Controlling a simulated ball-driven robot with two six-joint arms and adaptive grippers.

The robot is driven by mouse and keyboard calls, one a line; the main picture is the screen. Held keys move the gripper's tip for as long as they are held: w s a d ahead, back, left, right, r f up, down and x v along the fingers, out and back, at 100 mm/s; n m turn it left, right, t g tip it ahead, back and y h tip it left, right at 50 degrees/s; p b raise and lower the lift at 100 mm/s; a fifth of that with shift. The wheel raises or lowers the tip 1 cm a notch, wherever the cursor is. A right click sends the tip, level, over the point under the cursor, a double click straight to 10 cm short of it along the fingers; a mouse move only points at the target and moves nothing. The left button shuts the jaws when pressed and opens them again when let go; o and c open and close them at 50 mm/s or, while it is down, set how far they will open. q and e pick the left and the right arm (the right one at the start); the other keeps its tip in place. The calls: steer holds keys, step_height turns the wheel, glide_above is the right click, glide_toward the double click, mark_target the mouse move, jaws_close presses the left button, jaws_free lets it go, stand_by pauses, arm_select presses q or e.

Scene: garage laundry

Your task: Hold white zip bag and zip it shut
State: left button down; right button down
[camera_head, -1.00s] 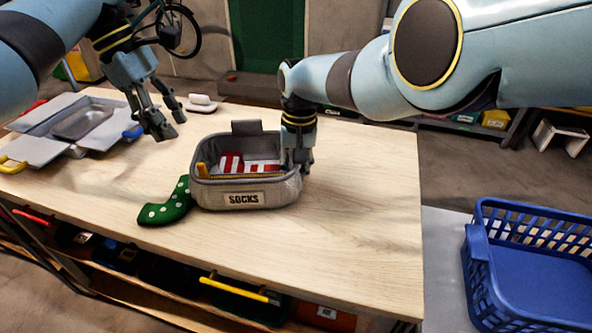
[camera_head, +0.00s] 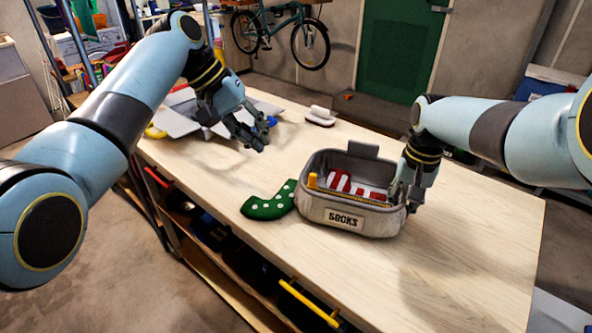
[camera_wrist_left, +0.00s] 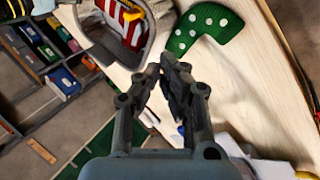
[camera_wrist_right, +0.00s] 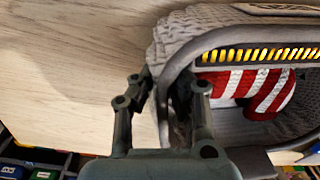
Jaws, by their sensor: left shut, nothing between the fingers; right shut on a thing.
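The zip bag (camera_head: 376,222) looks grey rather than white and stands upright on the table with a SOCKS label. Its top is open and red-and-white striped socks (camera_head: 352,187) lie inside. Yellow zip teeth (camera_wrist_right: 262,54) run along its rim, and an orange-yellow tab (camera_head: 313,181) sits at its left end. My right gripper (camera_head: 408,200) is shut on the bag's right end wall; the right wrist view shows the wall between the fingers (camera_wrist_right: 165,88). My left gripper (camera_head: 258,140) is shut and empty above the table, left of and behind the bag, apart from it.
A green sock with white dots (camera_head: 270,202) lies left of the bag, close to it. Behind are a small white brush-like item (camera_head: 320,116) and an open grey case (camera_head: 182,118). The table (camera_head: 455,235) is clear at front right.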

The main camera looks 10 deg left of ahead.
mark_target(313, 181)
arm_select(q)
steer(key=d+f+m, duration=0.3)
steer(key=d+f, duration=0.1)
steer(key=d+f+m+t, duration=0.1)
steer(key=f+m, duration=0.1)
steer(key=f, duration=0.1)
steer(key=shift+d+f+m+h, duration=0.1)
steer(key=shift+d+m+h, duration=0.2)
steer(key=shift+d+h, duration=0.1)
steer(key=shift+s+d, duration=0.2)
steer(key=shift+d, duration=0.45)
steer(key=shift+d, duration=0.1)
